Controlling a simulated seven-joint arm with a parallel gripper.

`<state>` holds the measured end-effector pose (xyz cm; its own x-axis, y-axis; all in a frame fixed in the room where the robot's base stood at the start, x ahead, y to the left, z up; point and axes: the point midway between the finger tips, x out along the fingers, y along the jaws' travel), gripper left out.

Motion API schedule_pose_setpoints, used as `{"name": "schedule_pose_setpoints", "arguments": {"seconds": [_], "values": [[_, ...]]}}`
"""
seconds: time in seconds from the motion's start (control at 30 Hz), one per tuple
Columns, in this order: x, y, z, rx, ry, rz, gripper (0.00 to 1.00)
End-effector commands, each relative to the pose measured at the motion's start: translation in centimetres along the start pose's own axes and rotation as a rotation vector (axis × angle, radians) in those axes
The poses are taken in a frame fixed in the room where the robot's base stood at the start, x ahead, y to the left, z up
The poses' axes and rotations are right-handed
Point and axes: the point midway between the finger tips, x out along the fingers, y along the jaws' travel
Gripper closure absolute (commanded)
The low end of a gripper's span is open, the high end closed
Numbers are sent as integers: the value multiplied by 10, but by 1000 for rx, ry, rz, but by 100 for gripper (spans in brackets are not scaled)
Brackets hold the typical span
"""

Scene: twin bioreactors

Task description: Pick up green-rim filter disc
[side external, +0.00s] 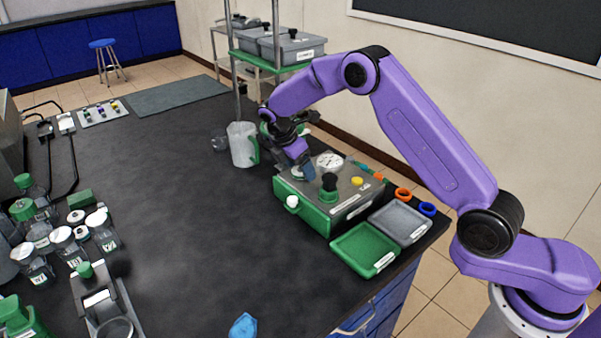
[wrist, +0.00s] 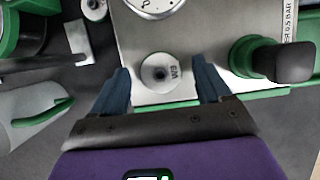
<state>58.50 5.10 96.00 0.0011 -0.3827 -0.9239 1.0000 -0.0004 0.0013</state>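My gripper (side external: 306,166) is over the left back part of a grey-topped, green-sided device (side external: 345,208). In the wrist view my gripper (wrist: 163,80) has its two blue fingers spread apart. I cannot tell whether the green one is the green-rim filter disc.
A round gauge (side external: 329,161) and a black knob on a green base (side external: 329,187) stand up from the device. An orange ring (side external: 403,194), a blue ring (side external: 428,209), a green tray (side external: 365,250) and a grey tray (side external: 400,223) lie to its right. A pale jug (side external: 242,144) stands left.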

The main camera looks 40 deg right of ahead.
Motion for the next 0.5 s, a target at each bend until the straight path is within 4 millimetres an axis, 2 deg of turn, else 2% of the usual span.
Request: {"name": "schedule_pose_setpoints", "arguments": {"seconds": [0.03,0.1,0.17,0.5], "values": [[0,0,0,0,0,0,36],[0,0,0,0,0,0,59],[0,0,0,0,0,0,76],[-1,0,0,0,0,1,77]]}}
